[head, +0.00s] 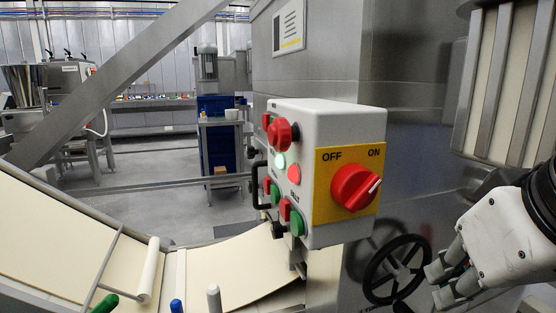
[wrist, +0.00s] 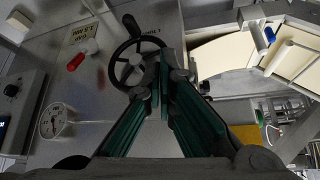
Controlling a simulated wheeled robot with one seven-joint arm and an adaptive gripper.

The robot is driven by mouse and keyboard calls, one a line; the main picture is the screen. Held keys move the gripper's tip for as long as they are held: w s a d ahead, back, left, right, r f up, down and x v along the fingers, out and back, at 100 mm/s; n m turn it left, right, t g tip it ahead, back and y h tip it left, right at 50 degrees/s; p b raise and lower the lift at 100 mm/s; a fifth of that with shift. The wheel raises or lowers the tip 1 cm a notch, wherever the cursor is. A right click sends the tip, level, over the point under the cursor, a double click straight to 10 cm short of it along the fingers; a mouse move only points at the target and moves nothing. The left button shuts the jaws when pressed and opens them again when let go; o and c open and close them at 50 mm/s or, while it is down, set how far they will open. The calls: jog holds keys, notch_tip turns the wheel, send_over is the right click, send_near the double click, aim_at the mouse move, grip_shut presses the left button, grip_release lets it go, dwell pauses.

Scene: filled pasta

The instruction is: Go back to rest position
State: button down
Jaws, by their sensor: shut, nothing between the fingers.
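My gripper (head: 442,284) is at the lower right of the head view, in front of the grey machine and just right of the black handwheel (head: 390,282). Its fingers are shut and empty. In the wrist view its green-sided fingers (wrist: 165,68) meet at the tips, close to the handwheel (wrist: 124,67) in the picture; I cannot tell whether they touch it. The control box (head: 299,152) stands left of my gripper and apart from it. Its red rotary switch (head: 352,187) sits on a yellow plate, its white mark pointing up right towards ON.
A dough belt (head: 225,272) runs along the lower left under a slanted metal beam (head: 115,85). A slatted panel (head: 510,80) hangs above my gripper. The wrist view shows a round dial (wrist: 56,121) and a red handle (wrist: 75,62) on the machine face.

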jog(key=s+d+f+g, duration=0.2)
jog(key=s+f+g, duration=0.4)
jog(key=s+f, duration=0.55)
notch_tip(320, 180, up, 24)
jog(key=w+t+p, duration=0.1)
jog(key=t+p, duration=0.2)
jog(key=p, duration=1.8)
jog(key=shift+f+t+p, duration=0.25)
jog(key=shift+t+p, duration=0.05)
jog(key=shift+p, duration=0.1)
